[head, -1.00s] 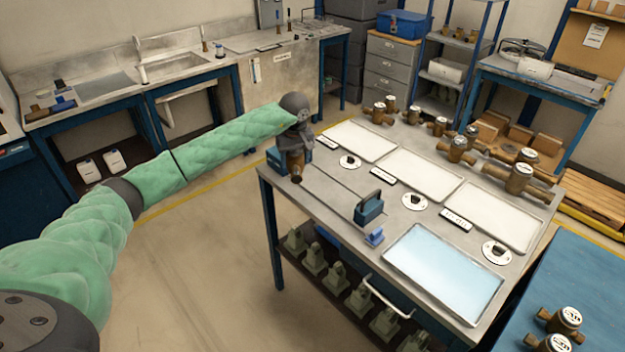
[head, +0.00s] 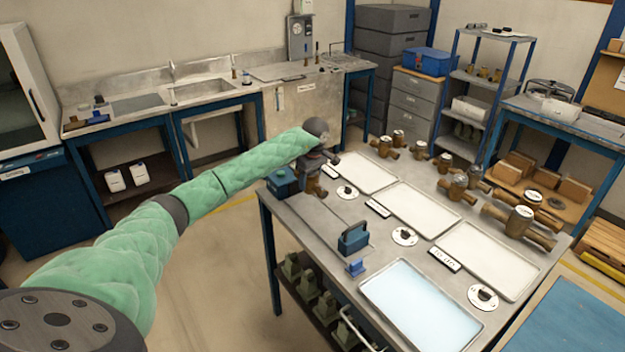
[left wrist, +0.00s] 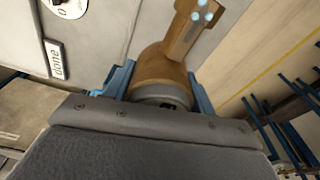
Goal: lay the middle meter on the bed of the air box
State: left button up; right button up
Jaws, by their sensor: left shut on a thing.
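My left gripper (head: 316,172) is over the far left corner of the steel table in the head view, shut on a brass meter (head: 311,187). In the left wrist view the brass body of this meter (left wrist: 160,72) sits between the blue fingers of my left gripper (left wrist: 158,90). The meter's dial is not visible, and I cannot tell if the meter touches the table. I cannot tell for sure which thing is the air box; a glass-fronted cabinet (head: 22,100) stands at the far left. My right gripper is not in view.
The steel table (head: 325,225) bears white trays (head: 415,208), a pale blue tray (head: 420,303), blue blocks (head: 354,238) and several brass meters (head: 520,222) along its far side. A sink bench (head: 205,88) runs along the back wall. Floor is clear left of the table.

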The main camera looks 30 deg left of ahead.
aim_at(311, 190)
pick_arm(q)
jog(key=shift+w+d+f, duration=0.1)
jog(key=shift+d, duration=0.2)
jog(key=shift+a+f, duration=0.25)
jog(key=shift+f, duration=0.9)
jog(key=shift+d+f+b, duration=0.1)
jog(key=shift+f+b, duration=0.3)
jog(key=shift+f, duration=0.7)
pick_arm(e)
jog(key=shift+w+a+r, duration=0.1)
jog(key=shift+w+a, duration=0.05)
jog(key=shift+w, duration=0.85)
pick_arm(q)
jog(key=shift+b, duration=0.4)
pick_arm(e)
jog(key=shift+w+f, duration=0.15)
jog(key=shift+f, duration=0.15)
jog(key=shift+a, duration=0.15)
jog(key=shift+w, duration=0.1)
